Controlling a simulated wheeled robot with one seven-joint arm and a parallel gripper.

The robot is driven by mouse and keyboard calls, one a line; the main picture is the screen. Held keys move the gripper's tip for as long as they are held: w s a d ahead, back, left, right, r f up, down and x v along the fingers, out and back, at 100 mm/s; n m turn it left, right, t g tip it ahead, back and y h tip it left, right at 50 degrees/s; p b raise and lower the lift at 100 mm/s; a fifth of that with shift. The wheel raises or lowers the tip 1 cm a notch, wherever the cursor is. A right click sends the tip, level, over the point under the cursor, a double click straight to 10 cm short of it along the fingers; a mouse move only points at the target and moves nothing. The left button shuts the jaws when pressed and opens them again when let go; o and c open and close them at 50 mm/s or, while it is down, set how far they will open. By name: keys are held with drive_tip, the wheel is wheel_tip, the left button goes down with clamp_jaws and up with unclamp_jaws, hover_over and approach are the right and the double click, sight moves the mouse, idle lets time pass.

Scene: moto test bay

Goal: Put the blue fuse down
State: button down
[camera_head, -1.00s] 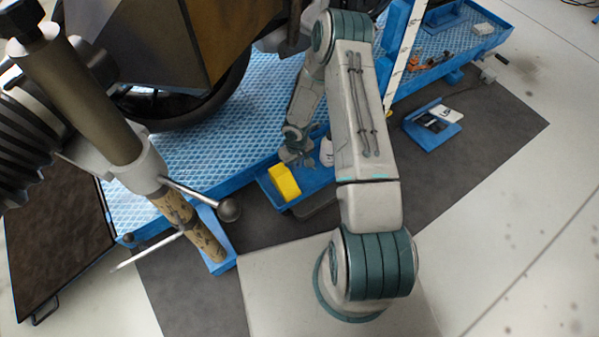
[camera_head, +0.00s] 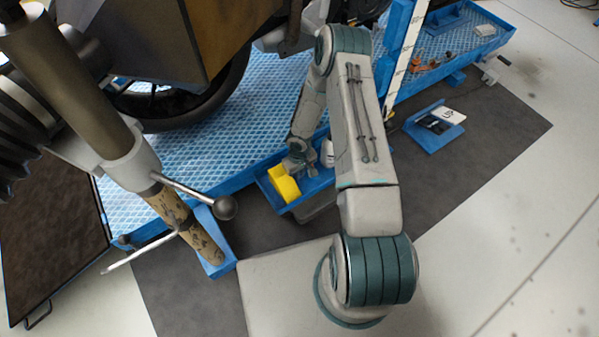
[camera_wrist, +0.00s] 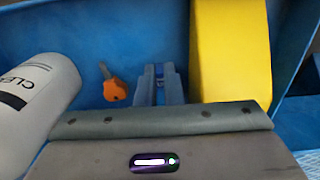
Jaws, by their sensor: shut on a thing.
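My gripper (camera_wrist: 160,82) is shut on the blue fuse (camera_wrist: 158,71), a small piece of darker blue between the two fingertips in the wrist view. Most of the fuse is hidden by the fingers. The gripper points down into a blue tray (camera_wrist: 120,38), between a yellow block on the right and an orange-headed item on the left. In the head view my gripper (camera_head: 299,164) is over the tray (camera_head: 318,186), beside the yellow block; the fuse cannot be made out there. I cannot tell whether the fuse touches the tray floor.
The yellow block (camera_wrist: 230,50) stands close right of the fingers. The orange-headed item (camera_wrist: 115,89) and a white labelled bottle (camera_wrist: 38,105) are on the left. A blue stand with a card (camera_head: 437,127) is on the dark mat, right of my arm. The motorcycle wheel (camera_head: 190,105) is behind left.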

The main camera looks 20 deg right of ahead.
drive_tip(key=shift+f, duration=0.3)
drive_tip(key=c, duration=1.6)
unclamp_jaws()
drive_tip(key=shift+o, duration=0.2)
drive_tip(key=shift+r, duration=0.15)
